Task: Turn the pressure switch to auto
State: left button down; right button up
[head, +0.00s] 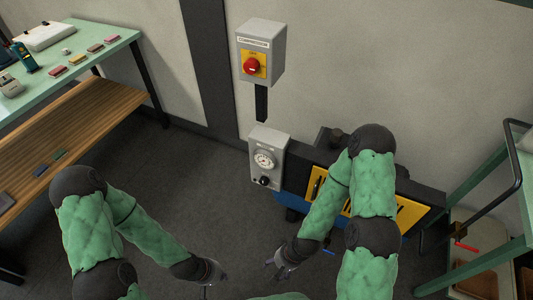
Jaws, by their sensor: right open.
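The pressure switch (283,152) is a grey box low on the wall side, in the middle of the head view. It has a round white gauge (264,159) and a small black knob (264,181) below it. The knob's setting is too small to read. My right gripper (276,270) is open and empty, below the box and apart from it. My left gripper (208,287) is at the bottom of the view, left of the right one and away from the box. Its fingers are too small and partly cut off to judge.
A grey wall box (262,42) with a red rotary knob (251,66) on a yellow plate is above. A dark machine with a yellow panel (411,214) stands right of the switch, partly behind my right arm. Benches flank both sides. The floor (190,180) between is clear.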

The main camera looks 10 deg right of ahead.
aim_at(264, 181)
jog(key=i+j, duration=0.1)
jog(key=j, duration=0.45)
jog(key=i+j+z, duration=0.1)
jog(key=j, duration=0.4)
jog(key=i+j, duration=0.1)
jog(key=j, duration=0.45)
